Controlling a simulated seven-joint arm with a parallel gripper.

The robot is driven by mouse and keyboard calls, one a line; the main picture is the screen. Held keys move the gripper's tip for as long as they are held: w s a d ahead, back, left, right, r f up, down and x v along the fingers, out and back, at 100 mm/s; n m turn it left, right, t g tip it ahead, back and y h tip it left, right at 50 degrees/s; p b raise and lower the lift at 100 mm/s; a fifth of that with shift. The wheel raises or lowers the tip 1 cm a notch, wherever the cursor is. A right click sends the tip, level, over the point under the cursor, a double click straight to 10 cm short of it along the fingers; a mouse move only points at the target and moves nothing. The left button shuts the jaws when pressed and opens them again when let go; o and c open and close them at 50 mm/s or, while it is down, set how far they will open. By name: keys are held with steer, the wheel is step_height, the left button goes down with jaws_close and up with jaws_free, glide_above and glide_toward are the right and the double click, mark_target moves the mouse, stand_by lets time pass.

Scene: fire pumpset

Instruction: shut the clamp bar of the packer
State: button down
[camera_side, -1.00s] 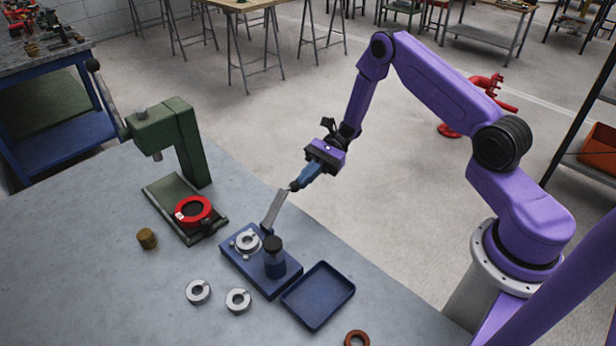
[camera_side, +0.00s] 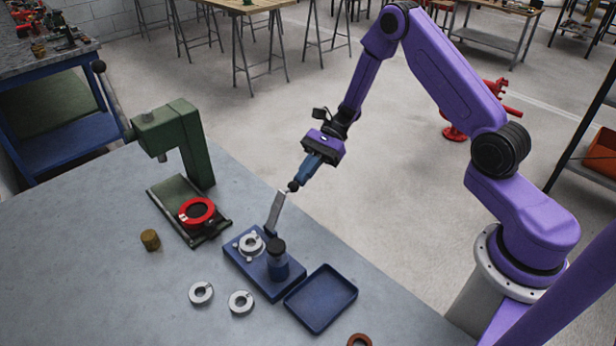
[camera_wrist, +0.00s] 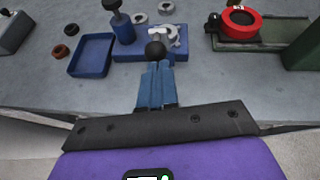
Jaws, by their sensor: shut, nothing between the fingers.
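The packer is a blue base block (camera_side: 262,278) on the bench with a metal ring seat on it (camera_side: 250,243). Its grey clamp bar (camera_side: 275,212) stands raised and steeply tilted at the block's back edge, with a black ball knob (camera_side: 293,186) at its top. The knob also shows in the wrist view (camera_wrist: 155,50); the bar is largely hidden there. My gripper (camera_side: 298,182) is shut and empty, its blue fingertips at the knob, on the side away from the block. In the wrist view the fingertips (camera_wrist: 156,66) appear against the knob; exact contact is unclear.
A blue bottle-like post with a black top (camera_side: 278,262) stands at the block's near right. A blue tray (camera_side: 320,298) lies beside it. Loose metal rings (camera_side: 201,293) lie in front. A green press (camera_side: 180,140) with a red ring (camera_side: 197,212) stands left.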

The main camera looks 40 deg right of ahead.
steer(key=a+r+h, duration=0.4)
steer(key=a+h, duration=0.1)
steer(key=shift+a+r, duration=0.1)
steer(key=shift+r, duration=0.2)
steer(key=a+m+h, duration=0.1)
steer(key=a+h, duration=1.1)
steer(key=a, duration=0.3)
steer(key=a+f, duration=0.5)
steer(key=f, duration=0.1)
steer(key=shift+a, duration=0.25)
steer(key=shift+f, duration=0.15)
steer(key=v, duration=1.2)
steer(key=shift+s+a, duration=0.15)
steer(key=shift+a, duration=0.1)
